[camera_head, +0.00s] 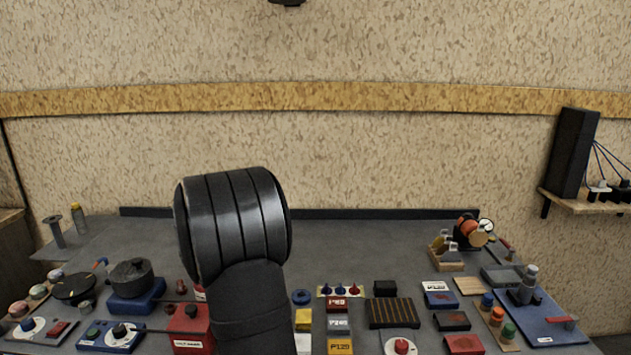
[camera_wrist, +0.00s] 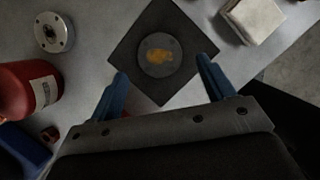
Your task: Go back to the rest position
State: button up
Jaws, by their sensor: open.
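My gripper (camera_wrist: 162,84) shows in the wrist view with its two blue fingers spread apart, and nothing is between them. Beyond the fingertips lies a dark square plate (camera_wrist: 183,80) with a round grey disc (camera_wrist: 160,56) on it, which has an orange mark. I cannot tell the height of the fingers above the plate. In the head view my dark arm rises in front of the bench, and my gripper is hidden there.
The grey bench (camera_head: 350,245) holds many items along its front: a dark pot (camera_head: 131,277), a red box (camera_head: 190,325), a ribbed black block (camera_head: 392,312) and a blue board (camera_head: 545,322). A red cylinder (camera_wrist: 27,90) is left of my fingers. The bench's back middle is clear.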

jog(key=x, duration=0.3)
jog(key=shift+f, duration=0.15)
notch_tip(320, 180, up, 2)
jog(key=shift+r, duration=0.75)
